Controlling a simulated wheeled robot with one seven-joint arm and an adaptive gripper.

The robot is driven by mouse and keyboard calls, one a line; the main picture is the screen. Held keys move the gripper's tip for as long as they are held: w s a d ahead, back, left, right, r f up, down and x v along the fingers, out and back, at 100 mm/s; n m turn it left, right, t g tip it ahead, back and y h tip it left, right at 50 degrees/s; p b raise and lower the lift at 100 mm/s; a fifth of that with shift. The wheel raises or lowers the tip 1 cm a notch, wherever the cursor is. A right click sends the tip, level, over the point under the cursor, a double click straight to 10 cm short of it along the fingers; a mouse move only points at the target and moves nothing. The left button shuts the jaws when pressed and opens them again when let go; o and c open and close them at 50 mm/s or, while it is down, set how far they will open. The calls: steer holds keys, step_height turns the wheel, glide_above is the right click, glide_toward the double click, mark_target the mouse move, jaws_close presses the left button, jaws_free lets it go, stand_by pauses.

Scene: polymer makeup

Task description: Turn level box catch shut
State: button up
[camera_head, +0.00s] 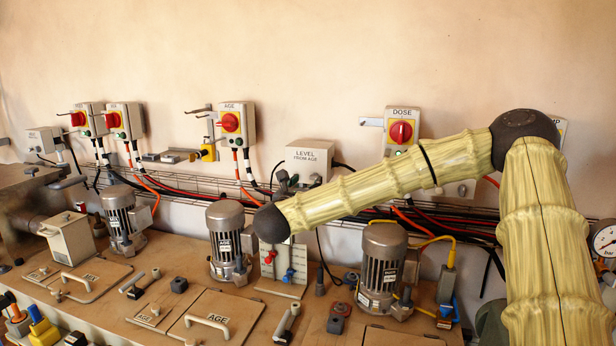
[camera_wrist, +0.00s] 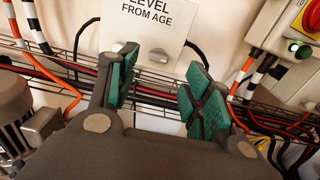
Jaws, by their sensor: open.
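The level box (camera_head: 309,157), a pale box labelled "LEVEL FROM AGE", hangs on the wall near the middle. In the wrist view the level box (camera_wrist: 146,22) is just beyond my fingers. A grey oval catch (camera_wrist: 158,56) sits on its lower front, lying roughly crosswise. A second grey piece shows at its lower left, partly behind my left finger. My gripper (camera_wrist: 160,88) is open and empty, its green pads below and to either side of the catch, apart from it. In the head view my gripper (camera_head: 284,184) is small and dark, just below left of the box.
A wire cable tray (camera_head: 190,192) with red and black cables runs along the wall below the box. Motors (camera_head: 227,240) stand on the bench on either side. A control box labelled DOSE (camera_head: 403,112) with a red knob is to the right. An AGE box (camera_head: 237,107) is left.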

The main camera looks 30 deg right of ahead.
mark_target(314, 177)
steer(key=shift+p+x, duration=1.05)
steer(key=shift+x, duration=2.4)
steer(key=shift+w, duration=0.1)
steer(key=c, duration=1)
